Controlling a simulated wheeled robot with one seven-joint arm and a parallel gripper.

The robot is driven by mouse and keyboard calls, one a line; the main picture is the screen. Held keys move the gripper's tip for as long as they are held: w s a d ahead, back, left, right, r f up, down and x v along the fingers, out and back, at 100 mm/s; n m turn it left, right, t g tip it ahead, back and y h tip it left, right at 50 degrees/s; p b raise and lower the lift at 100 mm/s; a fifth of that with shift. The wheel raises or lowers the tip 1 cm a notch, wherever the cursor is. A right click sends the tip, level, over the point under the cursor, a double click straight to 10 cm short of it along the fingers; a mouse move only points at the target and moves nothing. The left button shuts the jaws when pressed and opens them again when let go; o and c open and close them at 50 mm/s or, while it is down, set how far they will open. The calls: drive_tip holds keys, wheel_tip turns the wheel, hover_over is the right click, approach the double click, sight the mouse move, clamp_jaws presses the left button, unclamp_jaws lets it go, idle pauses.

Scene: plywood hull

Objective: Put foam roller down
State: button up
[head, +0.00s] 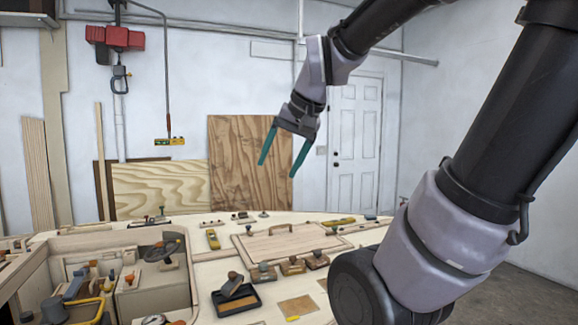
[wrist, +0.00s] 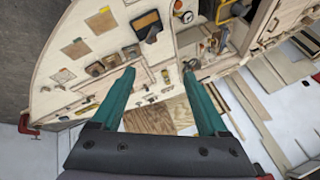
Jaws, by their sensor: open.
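My gripper (head: 278,168) is open and empty, raised well above the plywood hull deck (head: 215,263). Its two teal fingers point down, and in the wrist view (wrist: 159,72) they are spread wide with nothing between them. A black tray (head: 238,311) sits on the near part of the deck. A small dark and tan tool (head: 232,284) rests on the tray; it may be the foam roller, but its shape is too small to tell. The tray with its tan inside also shows in the wrist view (wrist: 147,22), apart from the fingers.
Several small wooden-handled tools (head: 291,266) stand on the deck beside a panel with a handle (head: 290,244). An open cockpit recess (head: 110,240) with a wheel lies left. A red hoist (head: 117,37) and a yellow pendant (head: 169,141) hang at the back left.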

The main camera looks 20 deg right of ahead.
drive_tip(key=shift+n+t, duration=0.3)
drive_tip(key=shift+t, duration=0.2)
drive_tip(key=s, duration=0.4)
drive_tip(key=shift+s+d+f, duration=0.1)
drive_tip(key=shift+s+f, duration=0.1)
drive_tip(key=shift+c, duration=0.3)
idle(0.4)
